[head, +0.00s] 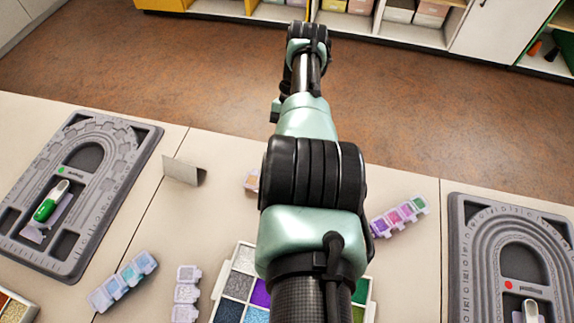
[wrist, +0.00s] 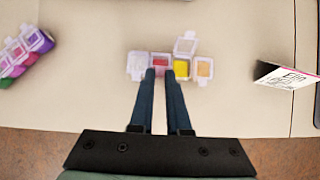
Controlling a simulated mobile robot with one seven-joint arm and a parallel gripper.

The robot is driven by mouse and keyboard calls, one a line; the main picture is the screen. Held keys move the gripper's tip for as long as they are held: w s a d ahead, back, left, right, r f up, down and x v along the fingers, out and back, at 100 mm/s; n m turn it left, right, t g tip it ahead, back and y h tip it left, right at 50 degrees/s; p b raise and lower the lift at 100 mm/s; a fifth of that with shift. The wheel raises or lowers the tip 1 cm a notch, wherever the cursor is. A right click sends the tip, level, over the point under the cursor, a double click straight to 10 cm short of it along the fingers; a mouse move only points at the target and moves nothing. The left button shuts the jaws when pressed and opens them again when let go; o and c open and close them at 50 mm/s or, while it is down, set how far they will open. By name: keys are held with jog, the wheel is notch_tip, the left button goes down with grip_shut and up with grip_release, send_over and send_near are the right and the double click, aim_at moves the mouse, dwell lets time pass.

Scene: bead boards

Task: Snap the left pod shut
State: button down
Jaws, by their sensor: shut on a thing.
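A short row of small clear-lidded pods lies on the table in the wrist view: a whitish piece (wrist: 137,65) at the left end, a red pod (wrist: 160,62), a yellow pod (wrist: 181,68) and a tan pod (wrist: 204,67) at the right end. A clear lid (wrist: 185,46) stands open beyond the yellow pod. I cannot tell whether the whitish piece is a pod or an open lid. My gripper (wrist: 160,74) is at the red pod, its fingers close together and shut on it. In the head view my arm hides most of the row; only the tan pod (head: 252,180) shows.
A folded card (head: 184,170) stands beside the row. Grey bead boards stand at left (head: 75,262) and right (head: 462,262). A bead tray (head: 245,250) sits under my arm. Other pod strips lie nearby: blue (head: 122,282), pale (head: 187,293), purple-pink (head: 400,215).

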dwell(0.4)
jog(key=c, duration=1.1)
grip_release()
jog(key=shift+c, duration=0.2)
jog(key=shift+r, duration=0.15)
